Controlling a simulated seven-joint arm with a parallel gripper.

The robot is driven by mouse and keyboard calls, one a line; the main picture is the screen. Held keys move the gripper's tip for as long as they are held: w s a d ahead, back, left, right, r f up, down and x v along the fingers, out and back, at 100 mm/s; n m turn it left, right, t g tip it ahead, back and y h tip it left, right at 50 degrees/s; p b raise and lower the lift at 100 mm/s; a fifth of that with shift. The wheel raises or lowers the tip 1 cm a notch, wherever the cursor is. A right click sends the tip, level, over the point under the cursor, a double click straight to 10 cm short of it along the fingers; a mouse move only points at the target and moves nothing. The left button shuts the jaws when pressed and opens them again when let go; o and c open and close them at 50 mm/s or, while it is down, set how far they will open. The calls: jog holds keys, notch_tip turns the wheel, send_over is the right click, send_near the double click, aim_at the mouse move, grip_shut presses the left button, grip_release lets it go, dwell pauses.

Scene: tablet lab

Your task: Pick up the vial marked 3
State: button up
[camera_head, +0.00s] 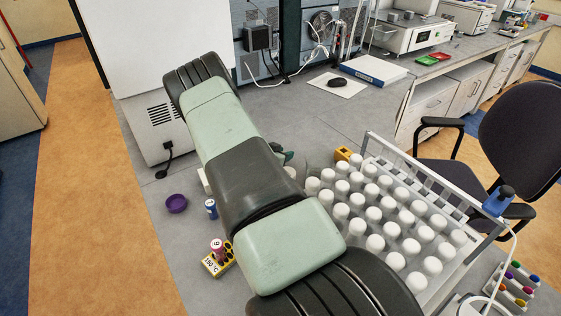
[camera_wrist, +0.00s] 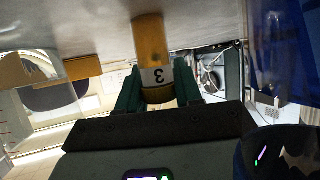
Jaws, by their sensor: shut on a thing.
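The vial marked 3 (camera_wrist: 158,77), with a white label and orange-yellow ends, is between the green fingers of my gripper (camera_wrist: 157,92) in the wrist view. My gripper is shut on it, with a finger on each side. The far end of the vial meets the grey surface in the picture; I cannot tell whether it touches. In the head view my arm hides the vial and most of the gripper.
A rack of white-capped vials (camera_head: 372,214) stands right of my arm, with a small yellow block (camera_head: 343,153) behind it. Left are a purple dish (camera_head: 176,204), a blue vial (camera_head: 211,209) and a yellow holder (camera_head: 213,268) with a vial marked 9 (camera_head: 217,245). The back bench is partly clear.

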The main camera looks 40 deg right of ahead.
jog(key=shift+c, duration=0.8)
jog(key=shift+r, duration=0.1)
